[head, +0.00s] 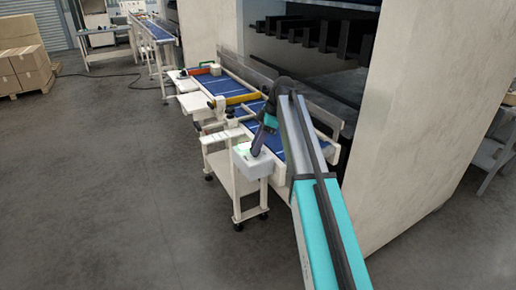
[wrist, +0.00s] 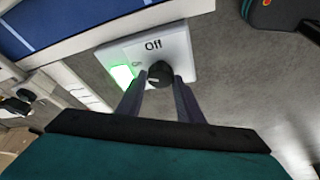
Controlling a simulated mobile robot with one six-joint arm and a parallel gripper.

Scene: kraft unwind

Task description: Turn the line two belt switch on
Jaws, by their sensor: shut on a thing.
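The belt switch (wrist: 183,45) is a pale box with a black round knob (wrist: 160,74). The word "Off" is printed above the knob, and a smaller "On" is to its left. A green light (wrist: 122,74) glows on the box's left side. My gripper (wrist: 160,86) has its two fingers on either side of the knob, shut on it. In the head view the switch box (head: 252,165) sits at the near end of the belt line, with my gripper (head: 256,151) over its top. I cannot clearly read the knob's pointer. No line number is legible.
A blue conveyor belt (head: 271,139) runs behind the box, with a yellow roller (head: 243,98) across it farther back. A white wheeled cart (head: 228,183) stands below. A large pale machine wall (head: 425,110) is at right. The floor at left is open, with stacked cartons (head: 24,70) beyond.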

